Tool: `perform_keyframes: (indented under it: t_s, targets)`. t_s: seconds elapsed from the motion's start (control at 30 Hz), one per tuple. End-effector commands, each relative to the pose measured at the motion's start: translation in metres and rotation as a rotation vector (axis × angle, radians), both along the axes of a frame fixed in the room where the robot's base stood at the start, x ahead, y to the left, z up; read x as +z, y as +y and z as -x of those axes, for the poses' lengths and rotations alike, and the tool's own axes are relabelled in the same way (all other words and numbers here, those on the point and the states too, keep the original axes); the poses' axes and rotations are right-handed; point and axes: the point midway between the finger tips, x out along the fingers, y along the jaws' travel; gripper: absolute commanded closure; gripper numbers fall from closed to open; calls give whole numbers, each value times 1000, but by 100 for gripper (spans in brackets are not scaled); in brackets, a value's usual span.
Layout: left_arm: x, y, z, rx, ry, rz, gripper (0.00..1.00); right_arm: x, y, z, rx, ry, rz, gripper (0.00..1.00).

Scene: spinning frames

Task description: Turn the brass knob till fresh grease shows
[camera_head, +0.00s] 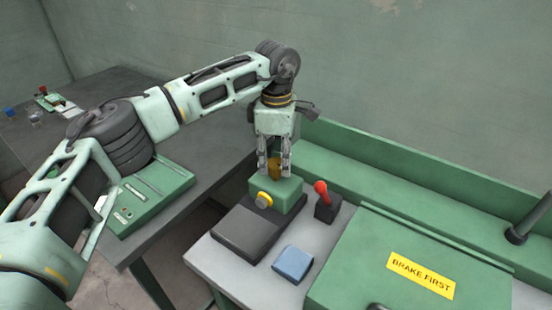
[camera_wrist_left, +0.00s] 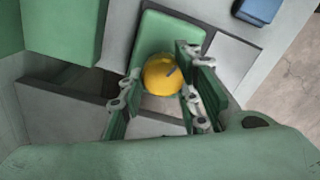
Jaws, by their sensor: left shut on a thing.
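The brass knob (camera_head: 275,168) sits on top of a green block on the machine bench. In the left wrist view it is a round yellow knob (camera_wrist_left: 163,74) with a dark mark on its top. My left gripper (camera_head: 274,170) points straight down over the green block, its fingers on either side of the knob and shut on it. In the left wrist view the left gripper's fingers (camera_wrist_left: 158,92) flank the knob. No fresh grease can be made out. My right gripper is in neither view.
A yellow button (camera_head: 263,200) is on the green block's front. A red-handled lever (camera_head: 322,190) stands close to its right, and a blue block (camera_head: 292,264) lies in front. A green cover labelled BRAKE FIRST (camera_head: 421,275) fills the right. A dark table (camera_head: 200,140) stands left.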

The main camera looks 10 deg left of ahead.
Motion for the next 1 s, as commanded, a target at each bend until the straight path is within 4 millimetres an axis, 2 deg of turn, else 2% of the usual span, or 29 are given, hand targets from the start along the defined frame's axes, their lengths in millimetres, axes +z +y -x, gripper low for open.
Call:
perform_keyframes:
  t_s: [0.03,0.47,0.5,0.63,0.67,1.0]
  targets:
    - [5,2,-5,1,-17,1,95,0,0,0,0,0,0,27]
    - [6,1,-5,-8,-19,4,95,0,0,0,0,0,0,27]
    - [6,1,-5,-8,-19,4,68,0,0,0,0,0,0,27]
    - [6,1,-5,-9,-17,4,57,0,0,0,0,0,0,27]
    - [5,1,-4,-9,-16,4,54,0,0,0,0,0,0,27]
    - [5,0,-2,-13,-8,3,54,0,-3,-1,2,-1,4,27]
